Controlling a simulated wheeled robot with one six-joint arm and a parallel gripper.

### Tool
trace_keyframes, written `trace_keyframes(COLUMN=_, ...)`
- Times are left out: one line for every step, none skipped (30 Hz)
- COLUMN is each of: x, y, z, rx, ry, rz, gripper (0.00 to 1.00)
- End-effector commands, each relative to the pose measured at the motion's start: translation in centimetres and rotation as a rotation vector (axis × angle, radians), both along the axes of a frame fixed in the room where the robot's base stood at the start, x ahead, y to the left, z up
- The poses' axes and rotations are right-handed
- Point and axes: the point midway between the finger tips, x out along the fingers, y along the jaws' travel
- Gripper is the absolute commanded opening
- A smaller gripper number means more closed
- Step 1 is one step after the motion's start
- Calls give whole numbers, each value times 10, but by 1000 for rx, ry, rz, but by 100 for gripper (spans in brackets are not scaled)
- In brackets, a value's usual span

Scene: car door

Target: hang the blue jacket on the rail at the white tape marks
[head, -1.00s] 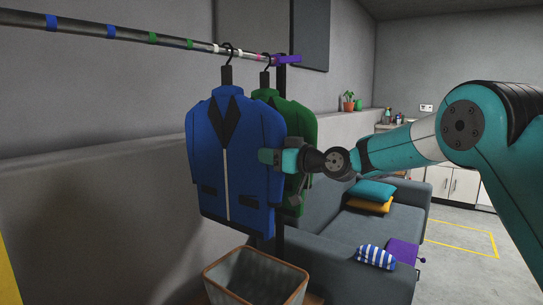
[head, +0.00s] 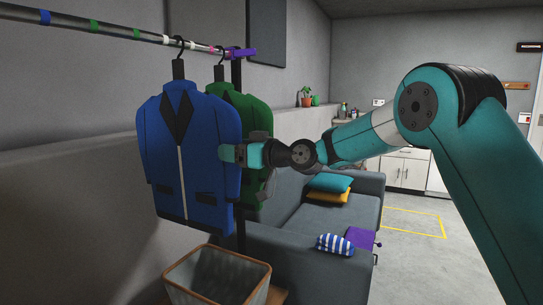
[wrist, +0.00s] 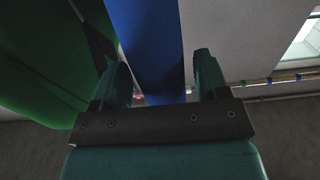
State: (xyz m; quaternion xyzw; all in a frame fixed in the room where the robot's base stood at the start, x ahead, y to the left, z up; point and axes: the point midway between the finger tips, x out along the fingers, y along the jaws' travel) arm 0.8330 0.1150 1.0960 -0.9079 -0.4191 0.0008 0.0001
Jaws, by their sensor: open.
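The blue jacket (head: 205,185) hangs upright from its black hanger, whose hook (head: 180,44) is over the rail (head: 110,29) near white tape (head: 165,39). Its exact fit to the marks is too small to tell. My gripper (head: 228,153) is at the jacket's right side in the head view. In the wrist view my gripper (wrist: 162,68) is open, with one finger on each side of the jacket's blue edge (wrist: 150,40). I see gaps between the fingers and the cloth.
A green jacket (head: 253,118) hangs close behind the blue one; it fills the left of the wrist view (wrist: 40,60). A purple piece (head: 241,53) is at the rail's end. A basket (head: 190,285) stands below. A grey sofa (head: 320,265) with cushions is behind.

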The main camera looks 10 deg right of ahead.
Motion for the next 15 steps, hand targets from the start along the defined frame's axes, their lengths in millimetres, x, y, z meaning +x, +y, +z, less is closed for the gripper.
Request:
trace_keyframes(x=-7, y=-11, z=-2, rx=1, ry=-1, rz=-4, gripper=68)
trace_keyframes(x=-12, y=-16, z=-2, rx=0, ry=0, rz=-5, gripper=68)
trace_keyframes(x=-19, y=-24, z=-2, rx=1, ry=-1, rz=-5, gripper=68)
trace_keyframes(x=-24, y=-30, z=-2, rx=2, ry=-1, rz=-5, gripper=68)
trace_keyframes(x=-29, y=-37, z=-2, rx=1, ry=-1, rz=-6, gripper=68)
trace_keyframes(x=-36, y=-44, z=-2, rx=2, ry=-1, rz=-5, gripper=68)
trace_keyframes(x=-41, y=-50, z=-2, rx=2, ry=-1, rz=-6, gripper=68)
trace_keyframes(x=-46, y=-56, z=-2, rx=2, ry=-2, rz=-5, gripper=68)
trace_keyframes(x=-53, y=-64, z=-1, rx=2, ry=-3, rz=-6, gripper=68)
trace_keyframes(x=-58, y=-69, z=-2, rx=2, ry=-1, rz=-5, gripper=68)
trace_keyframes(x=-62, y=-75, z=-1, rx=2, ry=-3, rz=-5, gripper=68)
trace_keyframes(x=-68, y=-82, z=-1, rx=1, ry=-2, rz=-5, gripper=68)
trace_keyframes(x=-72, y=-86, z=-1, rx=2, ry=-3, rz=-5, gripper=68)
trace_keyframes(x=-76, y=-90, z=-1, rx=2, ry=-3, rz=-5, gripper=68)
trace_keyframes(x=-80, y=-95, z=-1, rx=2, ry=-4, rz=-4, gripper=68)
